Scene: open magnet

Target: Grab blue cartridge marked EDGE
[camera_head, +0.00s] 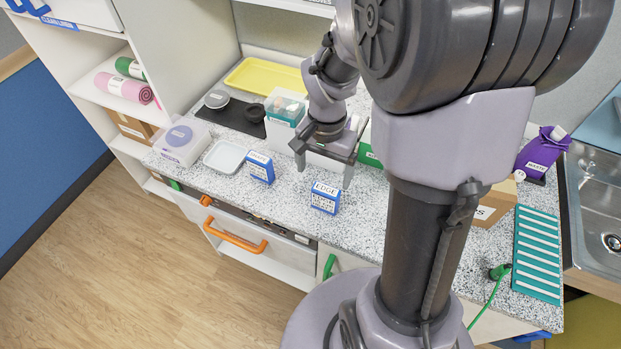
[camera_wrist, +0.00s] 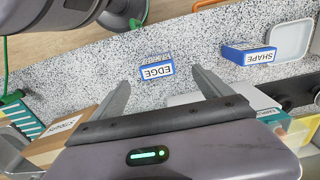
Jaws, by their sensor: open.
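The blue cartridge marked EDGE (camera_head: 326,197) stands on the speckled counter near its front edge. In the wrist view the EDGE cartridge (camera_wrist: 157,68) lies ahead of the fingertips, roughly between their lines. My gripper (camera_head: 323,168) is open and empty, above and behind the cartridge. In the wrist view the two fingers of my gripper (camera_wrist: 160,78) are spread wide, with counter showing between them. A second blue cartridge, marked SHAPE (camera_wrist: 248,54), stands to one side; it also shows left of EDGE in the head view (camera_head: 260,167).
A white tray (camera_head: 225,158) and a clear box (camera_head: 182,142) stand farther left. A yellow tray (camera_head: 265,77) lies at the back. A brown box (camera_head: 495,205), a teal ribbed mat (camera_head: 537,254) and a sink (camera_head: 605,200) are to the right. Counter around EDGE is clear.

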